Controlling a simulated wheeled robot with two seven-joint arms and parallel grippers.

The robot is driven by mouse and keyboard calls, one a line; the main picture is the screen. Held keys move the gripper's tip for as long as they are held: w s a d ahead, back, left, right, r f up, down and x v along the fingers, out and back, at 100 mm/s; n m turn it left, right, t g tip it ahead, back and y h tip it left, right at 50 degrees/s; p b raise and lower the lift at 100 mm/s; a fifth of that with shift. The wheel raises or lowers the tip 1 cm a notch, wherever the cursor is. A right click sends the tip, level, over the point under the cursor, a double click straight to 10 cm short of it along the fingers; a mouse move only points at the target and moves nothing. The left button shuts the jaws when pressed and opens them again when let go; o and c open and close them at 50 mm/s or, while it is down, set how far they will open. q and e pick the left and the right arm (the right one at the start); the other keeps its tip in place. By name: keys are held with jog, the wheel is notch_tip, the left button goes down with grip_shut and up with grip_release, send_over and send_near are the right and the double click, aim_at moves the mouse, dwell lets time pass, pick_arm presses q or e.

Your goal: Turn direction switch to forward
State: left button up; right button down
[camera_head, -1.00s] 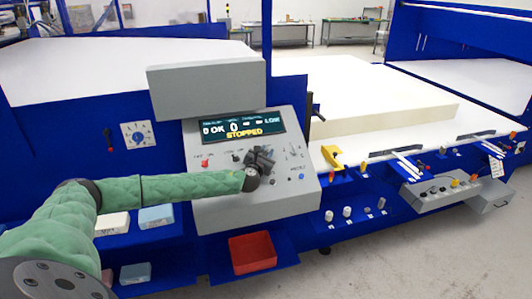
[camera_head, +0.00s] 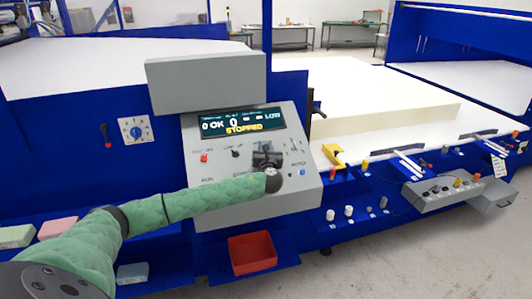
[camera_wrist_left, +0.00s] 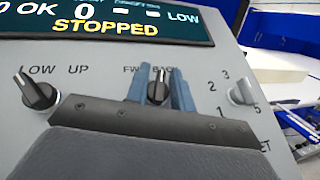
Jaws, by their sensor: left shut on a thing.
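The direction switch (camera_wrist_left: 158,88) is a black knob with a light pointer line, under the labels "FW" and a partly hidden second word. Its pointer stands about upright in the left wrist view. My left gripper (camera_wrist_left: 160,90) is shut on this knob, with one blue finger on each side. In the head view my left gripper (camera_head: 266,158) is at the sloped grey control panel (camera_head: 215,190), and it hides the switch there. The display (camera_head: 240,122) above reads "STOPPED". My right gripper is not in view.
A black "LOW UP" knob (camera_wrist_left: 38,92) is left of the gripper, and a grey numbered knob (camera_wrist_left: 242,92) is to the right. A red knob (camera_head: 204,158) and a blue button (camera_head: 302,172) are on the panel. A red bin (camera_head: 252,252) is below.

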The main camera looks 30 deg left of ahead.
pick_arm(q)
jog(key=n+g+y+b, duration=0.1)
jog(key=n+g+y, duration=0.2)
jog(key=n, duration=0.1)
jog(key=n+g+y+b, duration=0.2)
jog(key=n+g, duration=0.2)
jog(key=n, duration=0.1)
jog(key=shift+d+f+g+y, duration=0.1)
jog(key=shift+f+g+y, duration=0.1)
jog(key=shift+g+y, duration=0.15)
jog(key=n+g+b, duration=0.1)
jog(key=n+g, duration=0.3)
jog(key=shift+r+y, duration=0.1)
jog(key=shift+y, duration=0.25)
jog(key=shift+n+g, duration=0.8)
jog(key=shift+g, duration=0.15)
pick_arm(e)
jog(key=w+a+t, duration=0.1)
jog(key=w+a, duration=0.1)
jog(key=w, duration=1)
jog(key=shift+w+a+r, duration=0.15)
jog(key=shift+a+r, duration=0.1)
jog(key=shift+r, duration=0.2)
pick_arm(q)
jog(key=shift+s+n+g, duration=0.1)
jog(key=shift+n+g, duration=0.2)
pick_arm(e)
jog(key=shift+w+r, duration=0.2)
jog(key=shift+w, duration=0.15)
